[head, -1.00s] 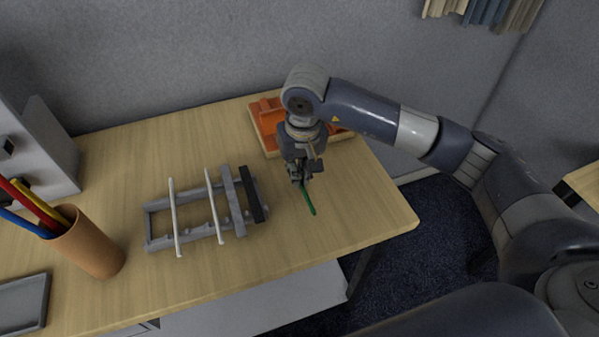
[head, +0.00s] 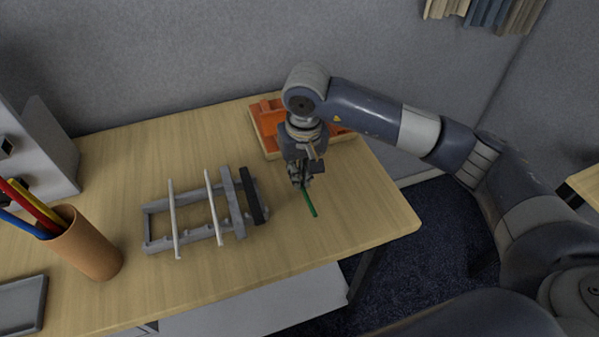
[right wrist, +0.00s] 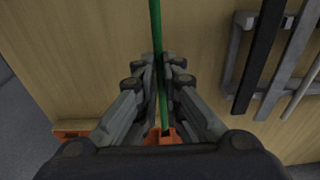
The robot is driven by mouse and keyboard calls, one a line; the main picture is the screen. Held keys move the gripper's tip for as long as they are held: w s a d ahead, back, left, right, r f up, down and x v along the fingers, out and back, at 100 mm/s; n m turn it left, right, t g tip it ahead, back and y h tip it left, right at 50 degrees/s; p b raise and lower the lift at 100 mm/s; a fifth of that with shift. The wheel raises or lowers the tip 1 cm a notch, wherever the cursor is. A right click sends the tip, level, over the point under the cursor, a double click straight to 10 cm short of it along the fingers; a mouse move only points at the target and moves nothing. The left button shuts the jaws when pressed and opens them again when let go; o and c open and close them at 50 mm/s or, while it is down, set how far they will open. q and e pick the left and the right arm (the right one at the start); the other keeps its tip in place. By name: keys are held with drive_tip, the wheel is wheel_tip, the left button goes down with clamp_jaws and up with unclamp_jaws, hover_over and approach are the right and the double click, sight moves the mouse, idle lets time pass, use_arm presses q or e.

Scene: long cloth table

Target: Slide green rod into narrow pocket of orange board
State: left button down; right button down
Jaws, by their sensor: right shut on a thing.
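The green rod (head: 309,201) is held in my right gripper (head: 301,178), which is shut on it above the table. In the right wrist view the rod (right wrist: 156,30) runs up and down the picture between the two fingers of the gripper (right wrist: 158,68). The orange board (head: 268,118) lies in a light wooden tray at the back of the table, behind my right gripper and partly hidden by my arm. Bits of orange (right wrist: 160,137) show at the bottom of the right wrist view. The narrow pocket cannot be made out. My left gripper is out of view.
A grey rack (head: 150,228) with two pale rods and a dark bar stands left of my right gripper. A brown cup (head: 95,250) with coloured sticks and a grey tray (head: 22,305) are farther left. The table's right corner is clear.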

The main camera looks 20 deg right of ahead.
drive_tip(key=shift+b, duration=0.3)
idle(0.4)
drive_tip(key=shift+b, duration=0.6)
drive_tip(key=shift+w+a+b, duration=0.15)
drive_tip(key=shift+w+b, duration=1.05)
drive_tip(key=shift+w, duration=1.75)
drive_tip(key=shift+w+b, duration=0.4)
drive_tip(key=shift+w, duration=1.2)
drive_tip(key=shift+s, duration=0.1)
drive_tip(key=shift+s+b, duration=0.5)
drive_tip(key=shift+s, duration=3.6)
